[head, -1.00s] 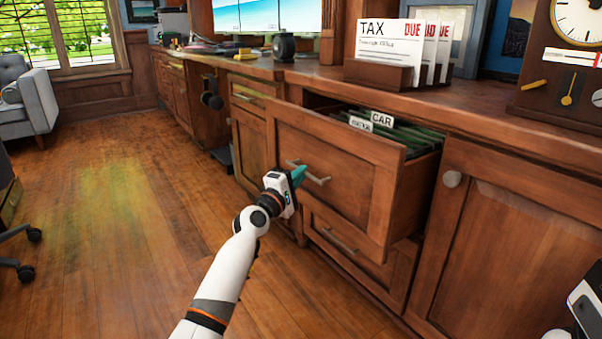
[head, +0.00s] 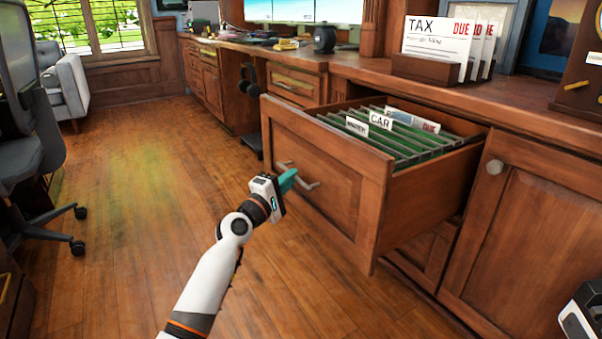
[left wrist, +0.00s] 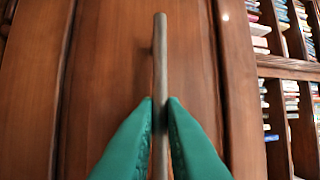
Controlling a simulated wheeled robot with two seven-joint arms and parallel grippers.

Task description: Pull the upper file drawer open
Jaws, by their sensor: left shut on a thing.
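The upper file drawer (head: 335,180) stands well out from the wooden cabinet. Green hanging files with white tabs (head: 385,130), one reading CAR, show inside it. A metal bar handle (head: 309,185) is on its front.
A lower drawer (head: 425,250) is mostly hidden beneath the open one. A cabinet door with a round knob (head: 494,167) is on the right. An office chair (head: 35,150) stands at left. The wooden floor between is clear.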

